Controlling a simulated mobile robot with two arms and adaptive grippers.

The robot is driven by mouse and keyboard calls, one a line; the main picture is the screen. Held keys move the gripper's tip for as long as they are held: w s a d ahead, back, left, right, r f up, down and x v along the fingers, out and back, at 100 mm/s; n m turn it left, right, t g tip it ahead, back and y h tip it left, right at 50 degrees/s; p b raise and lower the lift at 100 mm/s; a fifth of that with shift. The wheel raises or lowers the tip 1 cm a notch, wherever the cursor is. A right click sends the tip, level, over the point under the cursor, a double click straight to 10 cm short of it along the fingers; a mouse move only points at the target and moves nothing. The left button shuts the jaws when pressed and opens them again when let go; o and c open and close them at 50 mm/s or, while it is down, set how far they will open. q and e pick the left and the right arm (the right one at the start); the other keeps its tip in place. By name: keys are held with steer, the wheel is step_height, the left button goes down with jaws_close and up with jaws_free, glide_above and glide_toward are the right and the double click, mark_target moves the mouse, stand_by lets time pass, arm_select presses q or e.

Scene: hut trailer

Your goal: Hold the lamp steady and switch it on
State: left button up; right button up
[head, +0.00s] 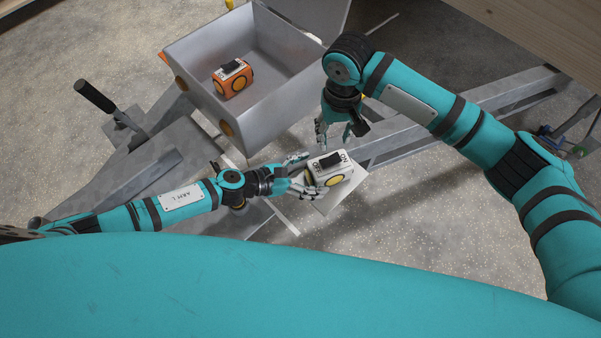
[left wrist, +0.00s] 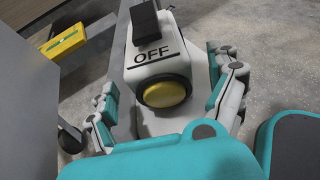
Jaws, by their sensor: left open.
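The white lamp (head: 343,177) has a round yellow lens and a black switch (head: 330,160) between ON and OFF markings. It sits on a small pale plate (head: 335,200). In the left wrist view the lamp (left wrist: 158,70) is straight ahead, its OFF marking and yellow lens (left wrist: 165,93) facing me. My left gripper (head: 309,174) is open, with fingers on either side of the lamp's near end; it also shows in the left wrist view (left wrist: 168,78). I cannot tell whether they touch it. My right gripper (head: 334,140) hangs just above the lamp, fingers pointing down and apart, empty.
An orange lamp (head: 233,78) lies in an open grey metal box (head: 276,108) behind my left arm. A jack handle (head: 95,97) stands at the left. Grey trailer beams (head: 480,98) run to the right. A wooden wall (head: 520,25) fills the upper right. A yellow object (left wrist: 66,42) shows in the left wrist view.

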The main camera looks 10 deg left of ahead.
mark_target(324, 172)
arm_select(q)
steer(key=shift+x, duration=2.1)
steer(key=shift+c, duration=0.2)
steer(key=c, duration=1.3)
arm_select(e)
steer(key=c, duration=0.4)
steer(key=shift+w+r+n, duration=0.1)
steer(key=shift+r+n, duration=0.3)
steer(key=shift+n, duration=0.8)
jaws_close()
arm_select(q)
steer(key=shift+c, duration=0.2)
arm_select(e)
steer(key=r+n, duration=0.2)
steer(key=n, duration=0.4)
steer(key=r+n, duration=0.1)
steer(key=n, duration=0.5)
steer(key=r+n+y, duration=0.1)
steer(key=r+n, duration=0.1)
steer(key=n, duration=0.4)
steer(key=shift+w+r+n+g, duration=0.2)
steer(key=shift+r+n+g, duration=0.1)
